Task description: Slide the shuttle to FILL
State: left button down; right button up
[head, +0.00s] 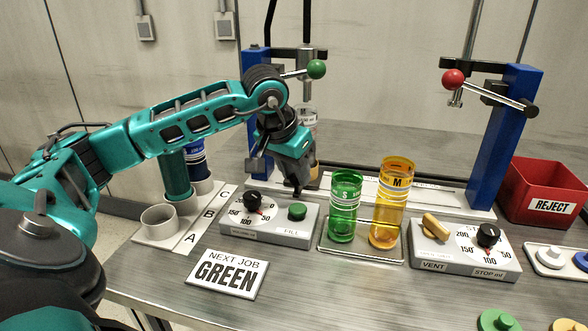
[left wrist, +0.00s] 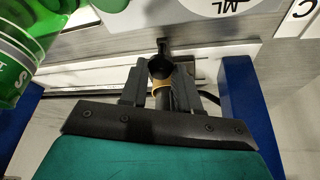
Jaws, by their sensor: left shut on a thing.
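The shuttle's pale plate (left wrist: 205,70) shows in part in the left wrist view, on the light rail (head: 350,184) behind the control boxes. My left gripper (left wrist: 160,85) reaches down at the left part of this rail, near the left blue post. It is shut on a dark upright handle (left wrist: 160,66) that seems to belong to the shuttle. In the head view the left gripper (head: 299,186) hides most of the shuttle. A clear labelled cylinder (head: 309,114) stands partly hidden behind the wrist. The FILL label (head: 290,232) is on the left box. My right gripper is not in view.
A green cylinder (head: 344,207) and an amber cylinder (head: 391,205) stand in a tray right of the left box (head: 270,224). Blue posts (head: 507,140) flank the rail. The right box (head: 465,255) and red reject bin (head: 545,190) are at right. A NEXT JOB GREEN card (head: 228,273) lies in front.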

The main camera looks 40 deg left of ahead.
pick_arm(q)
jog(key=shift+s+a, duration=0.1)
jog(key=shift+a, duration=0.15)
jog(key=c, duration=0.8)
grip_release()
jog(key=shift+c, duration=0.2)
jog(key=shift+s+r, duration=0.15)
jog(key=shift+r, duration=0.2)
jog(key=p+v, duration=0.2)
jog(key=v, duration=1)
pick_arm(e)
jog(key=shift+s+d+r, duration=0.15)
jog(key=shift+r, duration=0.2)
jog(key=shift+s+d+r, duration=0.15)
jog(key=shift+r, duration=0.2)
pick_arm(q)
jog(key=shift+d+r, duration=0.1)
jog(key=shift+r, duration=0.05)
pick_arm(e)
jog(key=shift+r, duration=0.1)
